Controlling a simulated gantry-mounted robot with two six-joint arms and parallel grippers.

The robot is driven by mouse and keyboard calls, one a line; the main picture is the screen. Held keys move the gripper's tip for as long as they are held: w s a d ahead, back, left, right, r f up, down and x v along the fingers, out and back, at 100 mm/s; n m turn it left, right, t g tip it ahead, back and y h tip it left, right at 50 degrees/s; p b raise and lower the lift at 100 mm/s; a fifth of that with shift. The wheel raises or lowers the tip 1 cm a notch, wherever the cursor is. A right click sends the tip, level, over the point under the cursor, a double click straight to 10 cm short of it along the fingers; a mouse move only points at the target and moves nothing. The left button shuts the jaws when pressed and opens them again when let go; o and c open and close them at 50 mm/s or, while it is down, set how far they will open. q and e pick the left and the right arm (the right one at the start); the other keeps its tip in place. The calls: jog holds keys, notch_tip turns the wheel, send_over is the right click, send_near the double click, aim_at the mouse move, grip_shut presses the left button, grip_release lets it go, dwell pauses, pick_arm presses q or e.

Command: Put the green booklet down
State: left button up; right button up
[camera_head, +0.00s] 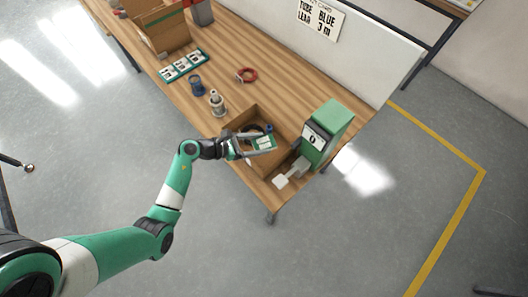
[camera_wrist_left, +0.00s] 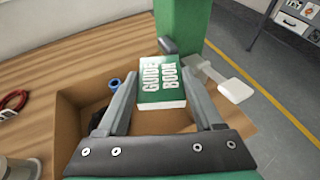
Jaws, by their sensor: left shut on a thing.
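The green booklet (camera_wrist_left: 161,82), with "GUIDE BOOK" in white on its cover, is between the fingers of my left gripper (camera_wrist_left: 160,100). In the head view the booklet (camera_head: 264,143) and my left gripper (camera_head: 258,145) are over an open cardboard box (camera_head: 258,113) near the table's front right corner. The left gripper is shut on the booklet. I cannot tell whether the booklet touches anything below. My right gripper does not show in either view.
A green machine (camera_head: 330,129) with a pale tray (camera_head: 291,173) stands right of the box. The wooden table (camera_head: 285,97) has bare room behind the box.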

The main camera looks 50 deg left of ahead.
pick_arm(q)
jog(key=shift+w+d+f, duration=0.3)
jog(key=shift+d+f, duration=0.2)
jog(key=shift+f, duration=0.2)
jog(key=f, duration=0.1)
jog(key=f+b, duration=0.1)
jog(key=f, duration=0.1)
jog(key=shift+w+d+f+b, duration=0.15)
jog(key=shift+d+f+b, duration=0.15)
jog(key=shift+f+b, duration=0.1)
jog(key=shift+f, duration=0.15)
jog(key=shift+f, duration=0.15)
jog(key=o, duration=1.4)
jog(key=shift+c, duration=0.2)
